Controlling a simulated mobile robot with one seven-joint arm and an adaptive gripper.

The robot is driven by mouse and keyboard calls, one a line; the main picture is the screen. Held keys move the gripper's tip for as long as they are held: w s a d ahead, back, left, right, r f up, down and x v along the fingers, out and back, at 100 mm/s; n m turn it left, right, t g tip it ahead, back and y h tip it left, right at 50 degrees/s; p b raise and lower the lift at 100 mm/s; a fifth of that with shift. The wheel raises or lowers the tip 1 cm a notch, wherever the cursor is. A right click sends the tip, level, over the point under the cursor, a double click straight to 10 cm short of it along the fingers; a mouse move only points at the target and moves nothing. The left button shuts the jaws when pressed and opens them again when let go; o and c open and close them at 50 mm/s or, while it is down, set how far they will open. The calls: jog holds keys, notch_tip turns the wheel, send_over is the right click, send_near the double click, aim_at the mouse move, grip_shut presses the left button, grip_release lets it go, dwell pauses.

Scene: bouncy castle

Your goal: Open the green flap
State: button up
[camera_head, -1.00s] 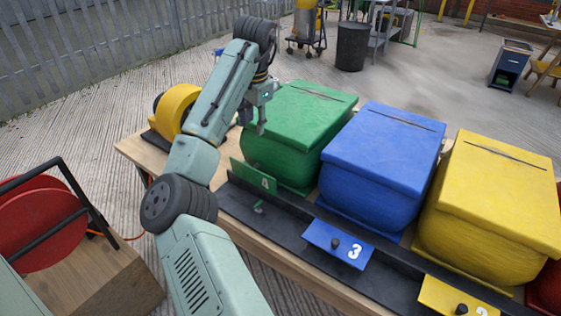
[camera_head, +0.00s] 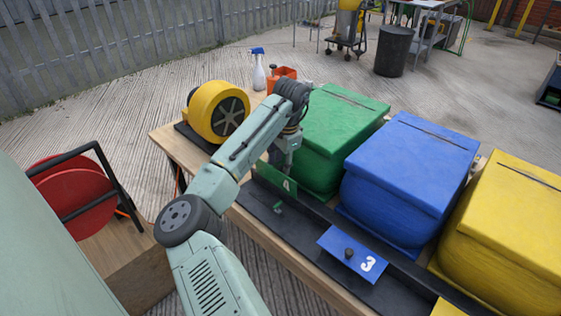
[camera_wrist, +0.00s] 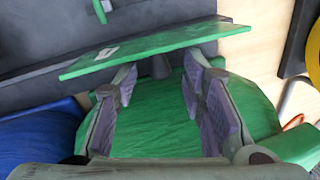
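The green flap (camera_head: 283,183) is a thin panel marked 4. It stands tilted up at the black rail in front of the green box (camera_head: 335,140). A small green piece with a knob (camera_head: 278,208) shows below it. In the wrist view the flap (camera_wrist: 150,50) crosses the upper picture nearly edge-on. My gripper (camera_wrist: 160,70) is open, with its purple-padded fingers apart and their tips close to the flap's edge; I cannot tell whether they touch it. In the head view my gripper (camera_head: 281,160) is just above and behind the flap, and its fingertips are partly hidden.
A blue box (camera_head: 410,165) and a yellow box (camera_head: 510,220) stand to the right along the black rail (camera_head: 320,215).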

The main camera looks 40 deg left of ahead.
jog(key=shift+f, duration=0.35)
jog(key=shift+c, duration=0.4)
grip_shut()
jog(key=shift+w, duration=0.1)
